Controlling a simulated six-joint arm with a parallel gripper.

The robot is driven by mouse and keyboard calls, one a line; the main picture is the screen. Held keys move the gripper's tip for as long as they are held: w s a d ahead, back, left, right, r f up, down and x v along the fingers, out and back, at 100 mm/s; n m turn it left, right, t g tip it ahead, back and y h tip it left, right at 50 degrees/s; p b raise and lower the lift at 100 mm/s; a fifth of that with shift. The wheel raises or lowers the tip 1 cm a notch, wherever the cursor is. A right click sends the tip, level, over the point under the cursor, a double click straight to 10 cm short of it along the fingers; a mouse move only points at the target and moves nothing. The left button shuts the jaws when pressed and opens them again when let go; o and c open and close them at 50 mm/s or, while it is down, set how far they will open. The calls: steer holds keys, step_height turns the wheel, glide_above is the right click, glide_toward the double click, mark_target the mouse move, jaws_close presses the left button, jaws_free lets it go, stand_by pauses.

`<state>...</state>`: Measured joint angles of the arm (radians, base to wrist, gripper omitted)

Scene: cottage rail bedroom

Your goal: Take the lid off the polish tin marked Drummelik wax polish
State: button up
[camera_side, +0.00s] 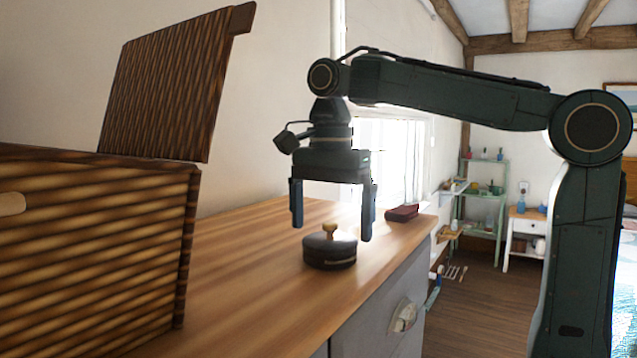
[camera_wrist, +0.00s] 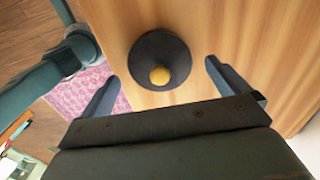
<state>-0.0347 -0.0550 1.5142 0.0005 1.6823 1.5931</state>
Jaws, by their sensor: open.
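A round dark polish tin (camera_side: 330,253) stands upright on the wooden top of the dresser. Its dark lid (camera_side: 331,240) has a small yellowish knob (camera_side: 330,230) in the middle and sits on the tin. In the wrist view the lid (camera_wrist: 148,48) shows from above with its knob (camera_wrist: 160,76). No lettering can be read. My gripper (camera_side: 332,232) points straight down above the tin, jaws open and empty, with one finger on each side of the lid and its tips just above lid height. The wrist view shows the gripper (camera_wrist: 162,85) with the knob between the fingers.
A large striped brown box (camera_side: 90,245) with its lid raised (camera_side: 170,85) stands at the left on the dresser top (camera_side: 240,260). A small dark red item (camera_side: 402,212) lies at the far right end of the top. The wood around the tin is clear.

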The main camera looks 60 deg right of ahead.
steer(key=shift+f, duration=0.55)
steer(key=c, duration=1)
